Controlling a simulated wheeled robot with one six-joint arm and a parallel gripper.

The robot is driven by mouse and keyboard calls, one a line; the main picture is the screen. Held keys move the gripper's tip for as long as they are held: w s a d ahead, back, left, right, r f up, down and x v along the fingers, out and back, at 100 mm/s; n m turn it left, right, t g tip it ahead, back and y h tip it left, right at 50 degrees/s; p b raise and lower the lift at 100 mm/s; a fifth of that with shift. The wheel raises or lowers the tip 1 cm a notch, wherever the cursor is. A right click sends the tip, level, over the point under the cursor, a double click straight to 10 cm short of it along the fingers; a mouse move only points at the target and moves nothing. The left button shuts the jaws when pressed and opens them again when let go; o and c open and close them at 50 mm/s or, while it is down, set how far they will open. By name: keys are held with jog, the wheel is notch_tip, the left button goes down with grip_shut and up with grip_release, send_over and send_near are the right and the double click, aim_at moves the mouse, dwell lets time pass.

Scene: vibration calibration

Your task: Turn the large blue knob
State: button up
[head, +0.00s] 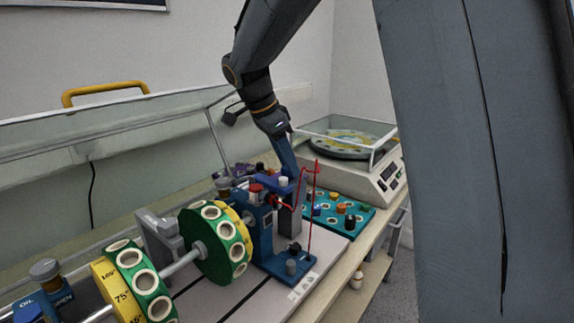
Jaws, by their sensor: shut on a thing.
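My gripper (287,165) reaches down from the arm to the upper part of the blue test stand (268,227) at mid-picture. Its narrow blue-grey end is closed and meets the stand near its top. The part between the jaws is small and mostly hidden, in the place of the large blue knob; its outline cannot be made out. The stand also carries a small red knob (256,188) and a thin red wire or rod (312,212).
A shaft with green and yellow numbered wheels (207,257) lies left of the stand. A teal tray (352,221) with small knobs is on the right. Behind it stands a white machine (370,178) with a clear cover. The bench edge (345,270) runs along the right.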

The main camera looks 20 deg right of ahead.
jog(key=shift+m+g, duration=0.6)
jog(key=shift+m, duration=0.9)
jog(key=o, duration=0.8)
jog(key=shift+d, duration=0.1)
jog(key=shift+a+r, duration=0.2)
jog(key=shift+r, duration=0.05)
jog(key=b+v, duration=0.1)
jog(key=v, duration=0.6)
